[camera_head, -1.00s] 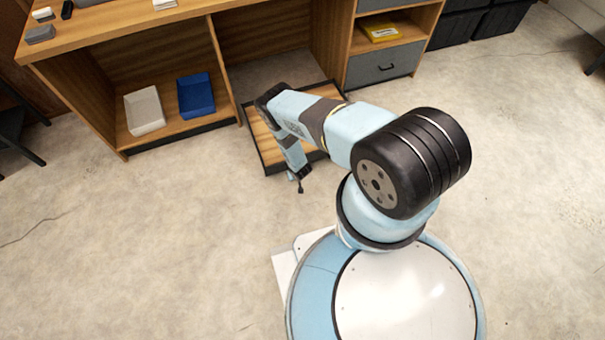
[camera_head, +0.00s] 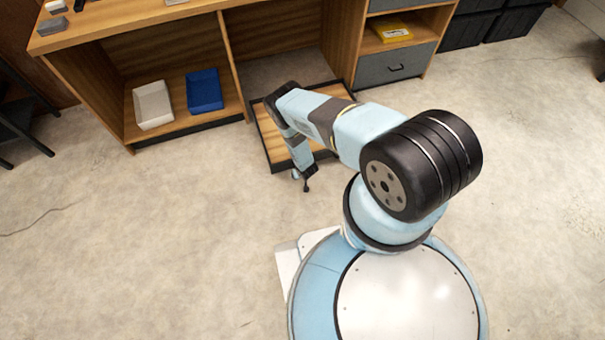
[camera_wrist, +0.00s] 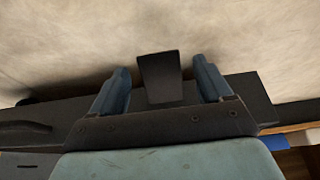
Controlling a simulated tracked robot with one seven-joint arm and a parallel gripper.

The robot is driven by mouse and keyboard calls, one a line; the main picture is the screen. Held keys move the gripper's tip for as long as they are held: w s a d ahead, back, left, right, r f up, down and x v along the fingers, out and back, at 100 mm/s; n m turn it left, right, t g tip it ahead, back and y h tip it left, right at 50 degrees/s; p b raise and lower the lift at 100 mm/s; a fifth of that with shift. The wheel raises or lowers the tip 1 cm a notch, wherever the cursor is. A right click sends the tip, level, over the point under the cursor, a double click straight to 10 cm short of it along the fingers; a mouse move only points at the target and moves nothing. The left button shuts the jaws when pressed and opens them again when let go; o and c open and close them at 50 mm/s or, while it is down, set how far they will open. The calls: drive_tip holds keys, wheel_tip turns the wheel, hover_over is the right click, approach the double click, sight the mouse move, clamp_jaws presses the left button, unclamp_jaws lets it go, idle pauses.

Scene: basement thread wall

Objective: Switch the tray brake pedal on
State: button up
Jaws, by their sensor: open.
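The tray (camera_head: 283,160) is a low wooden platform with a dark rim, on the floor at the front of the desk opening. My arm reaches over it and hides part of it. My gripper (camera_head: 304,181) points down near the tray's front edge. In the wrist view my gripper (camera_wrist: 161,66) is open, with one blue-grey finger on each side of a dark flat pedal (camera_wrist: 160,80). The pedal stands out from the dark tray edge, with a gap to each finger. I cannot tell its tilt or make it out clearly in the head view.
A wooden desk (camera_head: 130,30) stands behind the tray. A white bin (camera_head: 153,105) and a blue bin (camera_head: 204,91) sit on its lower left shelf. A grey drawer (camera_head: 395,66) is at the right. The floor in front is clear.

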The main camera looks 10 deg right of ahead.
drive_tip(key=v, duration=1.3)
drive_tip(key=shift+r, duration=0.3)
drive_tip(key=shift+s, duration=0.1)
